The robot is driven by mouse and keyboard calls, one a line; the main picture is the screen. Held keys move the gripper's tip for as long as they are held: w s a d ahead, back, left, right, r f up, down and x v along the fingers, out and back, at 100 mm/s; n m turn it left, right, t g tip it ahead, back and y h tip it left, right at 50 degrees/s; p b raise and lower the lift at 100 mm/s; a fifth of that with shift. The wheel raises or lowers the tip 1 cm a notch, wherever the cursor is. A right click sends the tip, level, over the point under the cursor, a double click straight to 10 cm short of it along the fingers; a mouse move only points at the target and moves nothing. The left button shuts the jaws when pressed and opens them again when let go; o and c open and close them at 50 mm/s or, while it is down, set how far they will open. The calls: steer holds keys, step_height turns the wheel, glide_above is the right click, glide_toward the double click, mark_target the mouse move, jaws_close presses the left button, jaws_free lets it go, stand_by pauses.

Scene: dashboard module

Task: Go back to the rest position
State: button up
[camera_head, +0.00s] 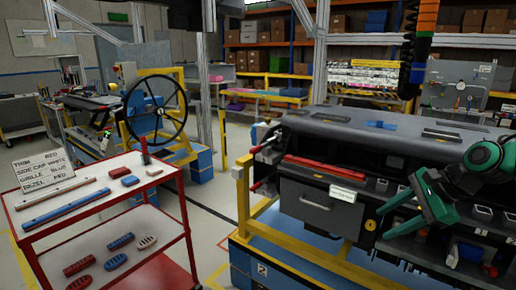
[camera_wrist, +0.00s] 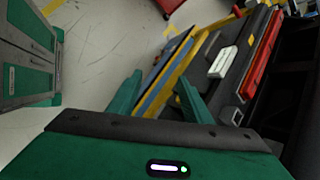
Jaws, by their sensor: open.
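My green gripper (camera_head: 384,220) is at the right of the head view, in front of the dark dashboard module (camera_head: 300,128). Its two fingers are spread apart with nothing between them. In the wrist view the open fingers (camera_wrist: 157,97) point toward the yellow and blue frame edge and the floor. A red strip (camera_head: 318,167) lies along the dashboard's front, and it also shows in the wrist view (camera_wrist: 262,55). A white block (camera_head: 343,194) sits on the front face below the strip's right end; it shows apart from my fingers in the wrist view (camera_wrist: 222,62).
A yellow rail (camera_head: 320,257) runs along the dashboard stand's front. A red-framed cart (camera_head: 110,196) at the left holds strips, small red and blue parts and a sign (camera_head: 41,165). A black steering wheel (camera_head: 155,108) stands behind. Floor between cart and stand (camera_head: 210,215) is clear.

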steer(key=s+d+f+n+g+h, duration=0.1)
steer(key=s+n, duration=0.4)
steer(key=s, duration=0.7)
steer(key=s+d+f+n+g+h, duration=0.2)
steer(key=s+d+n+g+h, duration=0.2)
steer(key=s, duration=0.9)
steer(key=d+n, duration=0.1)
steer(key=n, duration=0.1)
steer(key=shift+s+d+f+n, duration=0.2)
steer(key=shift+d+n, duration=0.1)
steer(key=shift+d, duration=0.1)
steer(key=shift+w, duration=0.15)
steer(key=shift+w+f, duration=0.2)
steer(key=shift+w, duration=0.25)
